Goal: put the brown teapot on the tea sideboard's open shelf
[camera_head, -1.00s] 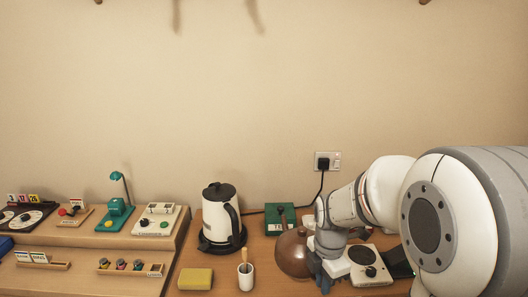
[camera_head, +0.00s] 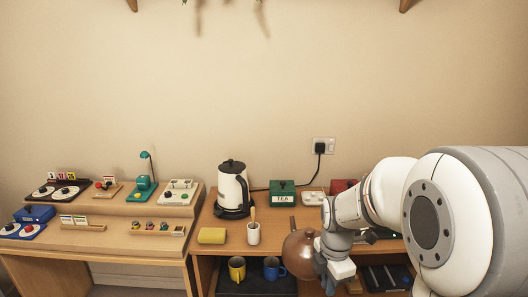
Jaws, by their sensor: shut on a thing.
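The brown teapot (camera_head: 299,254) is a round, glossy pot in the head view, in front of the sideboard's front edge. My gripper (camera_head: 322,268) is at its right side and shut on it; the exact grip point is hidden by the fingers. The tea sideboard (camera_head: 275,233) has a wooden top and an open space below. In that open shelf (camera_head: 258,289), a yellow mug (camera_head: 237,268) and a blue mug (camera_head: 273,268) stand on a dark surface. The teapot and my arm cover part of the shelf's right side.
On the top stand a white and black kettle (camera_head: 233,188), a green tea box (camera_head: 282,192), a yellow sponge (camera_head: 212,236) and a white cup (camera_head: 253,233) with a stick. A red box (camera_head: 341,186) is at the back right. A stepped desk (camera_head: 130,243) with small devices adjoins on the left.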

